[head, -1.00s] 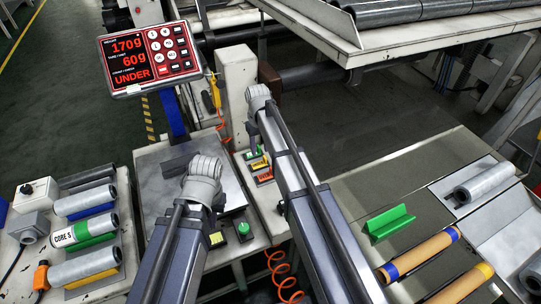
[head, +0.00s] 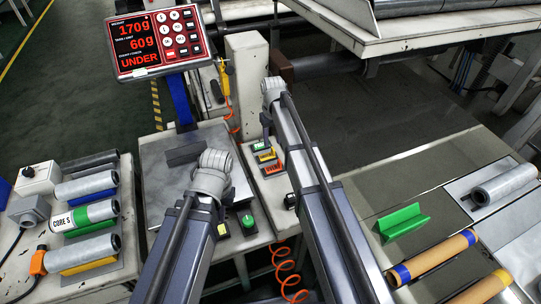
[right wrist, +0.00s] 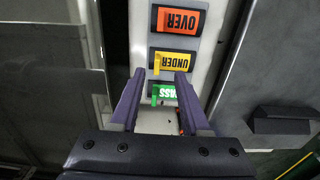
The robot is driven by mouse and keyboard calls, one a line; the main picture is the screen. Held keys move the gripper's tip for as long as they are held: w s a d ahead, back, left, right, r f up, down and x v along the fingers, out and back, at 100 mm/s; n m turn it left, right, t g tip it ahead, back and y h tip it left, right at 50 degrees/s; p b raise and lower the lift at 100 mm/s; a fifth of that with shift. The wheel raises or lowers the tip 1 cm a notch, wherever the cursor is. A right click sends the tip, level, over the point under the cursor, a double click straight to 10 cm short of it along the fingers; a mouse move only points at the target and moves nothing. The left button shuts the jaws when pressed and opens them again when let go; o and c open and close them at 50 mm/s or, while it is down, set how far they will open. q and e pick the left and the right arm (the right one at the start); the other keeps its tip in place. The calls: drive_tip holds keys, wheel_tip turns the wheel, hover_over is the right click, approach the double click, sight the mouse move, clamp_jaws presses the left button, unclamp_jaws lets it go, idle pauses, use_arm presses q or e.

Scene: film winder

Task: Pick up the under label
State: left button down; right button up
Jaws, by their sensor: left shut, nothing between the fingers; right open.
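The yellow UNDER label (right wrist: 172,61) sits in the middle of a row on a pale panel, with a small tab raised from it. The orange OVER label (right wrist: 180,20) and green PASS label (right wrist: 165,92) flank it. The UNDER label also shows small in the head view (head: 267,155). My right gripper (right wrist: 160,73) is open and empty above the row, its fingertips on either side of the UNDER label's lower edge; the height gap is hard to judge. My left gripper (head: 226,196), mostly hidden by its wrist, is shut and empty over the scale area.
A dark block (head: 184,152) lies on the metal scale plate (head: 160,190). A green button (head: 248,221) stands near the plate. Cores (head: 86,214) lie at left; a green holder (head: 402,222) is at right.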

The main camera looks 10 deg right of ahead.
sight(273, 149)
use_arm(q)
wheel_tip(273, 149, down, 5)
drive_tip(key=b, duration=0.4)
drive_tip(key=shift+r, duration=0.15)
use_arm(e)
drive_tip(key=f, duration=0.4)
drive_tip(key=shift+w+d+f, duration=0.15)
drive_tip(key=shift+w+f, duration=0.1)
drive_tip(key=shift+f, duration=0.15)
drive_tip(key=shift+r, duration=0.1)
use_arm(q)
drive_tip(key=shift+r, duration=0.1)
use_arm(e)
drive_tip(key=shift+c, duration=0.2)
clamp_jaws()
